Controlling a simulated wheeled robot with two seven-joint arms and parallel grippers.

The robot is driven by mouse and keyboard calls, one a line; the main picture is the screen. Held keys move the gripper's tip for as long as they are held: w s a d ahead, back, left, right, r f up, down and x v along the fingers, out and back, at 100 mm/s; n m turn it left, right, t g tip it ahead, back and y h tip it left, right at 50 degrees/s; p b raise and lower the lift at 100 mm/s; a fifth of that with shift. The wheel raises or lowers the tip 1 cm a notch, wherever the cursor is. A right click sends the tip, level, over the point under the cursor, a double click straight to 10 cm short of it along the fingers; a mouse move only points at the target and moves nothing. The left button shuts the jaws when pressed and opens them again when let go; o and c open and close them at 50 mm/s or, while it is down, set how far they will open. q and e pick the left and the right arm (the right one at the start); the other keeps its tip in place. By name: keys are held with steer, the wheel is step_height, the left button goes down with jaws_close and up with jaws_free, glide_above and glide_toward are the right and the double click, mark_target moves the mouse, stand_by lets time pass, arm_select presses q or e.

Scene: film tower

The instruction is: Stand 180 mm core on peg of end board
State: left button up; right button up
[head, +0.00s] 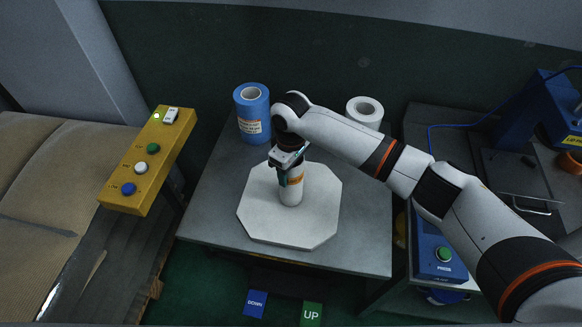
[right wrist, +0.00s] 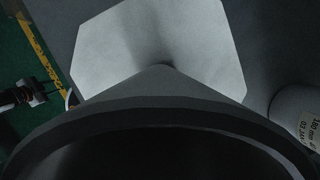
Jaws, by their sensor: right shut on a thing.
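My right gripper (head: 288,155) is shut on a white core (head: 291,187) with an orange label. The core looks upright, with its lower end over the middle of the pale eight-sided end board (head: 263,222). I cannot tell whether the core touches the board or is around the peg, since the peg is hidden. The end board lies flat on the grey table (head: 212,215) and also shows in the right wrist view (right wrist: 110,50). A dark curved rim fills the bottom of that view. The left gripper does not show in the head view.
A blue roll (head: 252,122) and a white roll (head: 365,111) stand at the table's back. A yellow button box (head: 140,180) is left of the table. A blue PRESS box (head: 437,262) is at right. A dark shape (right wrist: 20,96) over the floor is unclear.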

steer(key=shift+f, duration=0.25)
steer(key=o, duration=1.2)
steer(key=shift+c, duration=0.2)
step_height(320, 180, up, 12)
steer(key=b, duration=0.1)
steer(key=shift+b, duration=0.4)
steer(key=shift+f, duration=0.1)
